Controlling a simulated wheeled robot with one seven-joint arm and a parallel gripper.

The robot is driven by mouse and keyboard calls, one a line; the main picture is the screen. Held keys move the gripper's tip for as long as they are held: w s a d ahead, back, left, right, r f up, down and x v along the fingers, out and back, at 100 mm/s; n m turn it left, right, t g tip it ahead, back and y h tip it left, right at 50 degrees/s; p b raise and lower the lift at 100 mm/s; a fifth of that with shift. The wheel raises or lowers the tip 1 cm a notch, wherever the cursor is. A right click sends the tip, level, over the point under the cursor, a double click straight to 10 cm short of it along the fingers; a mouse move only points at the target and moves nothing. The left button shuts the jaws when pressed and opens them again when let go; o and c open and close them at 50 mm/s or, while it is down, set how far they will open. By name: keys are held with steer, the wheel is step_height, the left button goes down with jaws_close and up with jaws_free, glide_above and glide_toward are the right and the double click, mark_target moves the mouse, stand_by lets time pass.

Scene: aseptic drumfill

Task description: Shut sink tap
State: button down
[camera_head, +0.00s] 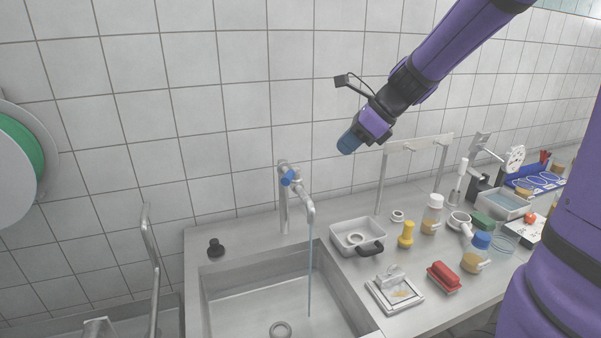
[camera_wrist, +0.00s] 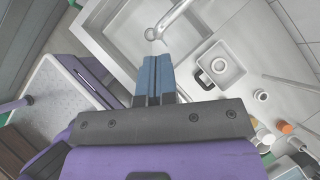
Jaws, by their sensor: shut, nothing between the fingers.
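The sink tap (camera_head: 284,205) stands at the back edge of the sink, with a blue handle (camera_head: 289,177) near its top. A thin stream of water (camera_head: 310,265) runs from its spout down into the sink basin (camera_head: 270,300). My gripper (camera_head: 346,145) is in the air, above and to the right of the tap, clear of it. Its blue fingers (camera_wrist: 155,80) are shut together with nothing between them. In the wrist view the tap's spout (camera_wrist: 172,18) shows at the top, beyond the fingertips; the blue handle is not visible there.
A metal rack (camera_head: 417,145) rises at the back. A black knob (camera_head: 216,247) sits left of the tap.

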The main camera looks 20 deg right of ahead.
mark_target(291, 174)
steer(key=x, duration=0.8)
steer(key=a+r+x, duration=0.1)
steer(key=x, duration=0.3)
steer(key=shift+w, duration=0.4)
steer(key=shift+w+a+f, duration=0.1)
steer(key=shift+w+a, duration=0.1)
steer(key=shift+w, duration=0.05)
steer(key=shift+w+a, duration=0.25)
steer(key=shift+a, duration=0.1)
steer(key=shift+a+m, duration=0.1)
steer(key=shift+m, duration=0.2)
